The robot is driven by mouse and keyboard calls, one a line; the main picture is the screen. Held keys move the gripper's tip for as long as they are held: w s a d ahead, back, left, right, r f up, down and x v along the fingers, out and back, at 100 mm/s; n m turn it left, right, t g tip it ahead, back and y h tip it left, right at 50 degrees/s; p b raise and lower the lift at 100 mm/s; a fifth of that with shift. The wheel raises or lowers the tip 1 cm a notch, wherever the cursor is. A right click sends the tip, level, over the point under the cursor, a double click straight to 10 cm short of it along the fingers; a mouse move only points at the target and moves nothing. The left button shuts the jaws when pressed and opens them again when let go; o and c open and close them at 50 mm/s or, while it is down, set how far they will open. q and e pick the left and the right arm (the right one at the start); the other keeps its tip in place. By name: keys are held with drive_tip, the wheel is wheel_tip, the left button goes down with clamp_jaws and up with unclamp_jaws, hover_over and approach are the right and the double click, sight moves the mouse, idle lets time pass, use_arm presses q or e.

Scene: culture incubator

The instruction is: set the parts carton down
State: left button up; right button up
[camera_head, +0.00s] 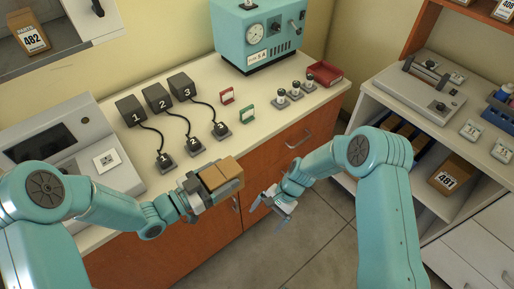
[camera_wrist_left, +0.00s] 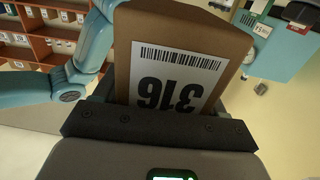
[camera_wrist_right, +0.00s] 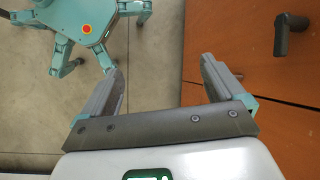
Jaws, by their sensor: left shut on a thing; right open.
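The parts carton (camera_head: 221,173) is a small brown box held in my left gripper (camera_head: 203,186), in front of the counter's front edge. In the left wrist view the carton (camera_wrist_left: 230,45) fills the space beyond the gripper, and its white label reads 316, upside down, under a barcode. My left gripper is shut on the carton. My right gripper (camera_head: 274,203) is open and empty, to the right of the carton and in front of the orange cabinet doors. The right wrist view shows its two fingers (camera_wrist_right: 168,90) spread apart with nothing between them.
The counter (camera_head: 190,120) carries numbered black boxes (camera_head: 157,97) with cables, red and green frames, several small knobs, a red tray (camera_head: 324,73) and a teal machine (camera_head: 260,35). A grey device (camera_head: 65,150) stands at left. Carton 481 (camera_head: 452,174) sits on the right shelf.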

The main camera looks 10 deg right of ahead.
sight(227, 179)
use_arm(q)
drive_tip(key=shift+w, duration=0.1)
use_arm(e)
drive_tip(key=w+r+m+g+y, duration=0.1)
drive_tip(key=w+r+y, duration=0.1)
drive_tip(key=w+r, duration=0.35)
drive_tip(key=w+a+r+m+g+y, duration=0.1)
drive_tip(key=w+r+g+y, duration=0.1)
drive_tip(key=r, duration=0.7)
drive_tip(key=w+r+m+g+y, duration=0.1)
drive_tip(key=w+r+y, duration=0.15)
drive_tip(key=r, duration=0.45)
drive_tip(key=shift+h, duration=0.45)
drive_tip(key=x, duration=1.1)
drive_tip(key=shift+a+r, duration=0.15)
drive_tip(key=shift+a, duration=0.3)
drive_tip(key=c, duration=1.2)
use_arm(q)
drive_tip(key=o, duration=1.3)
use_arm(e)
drive_tip(key=shift+c, duration=0.7)
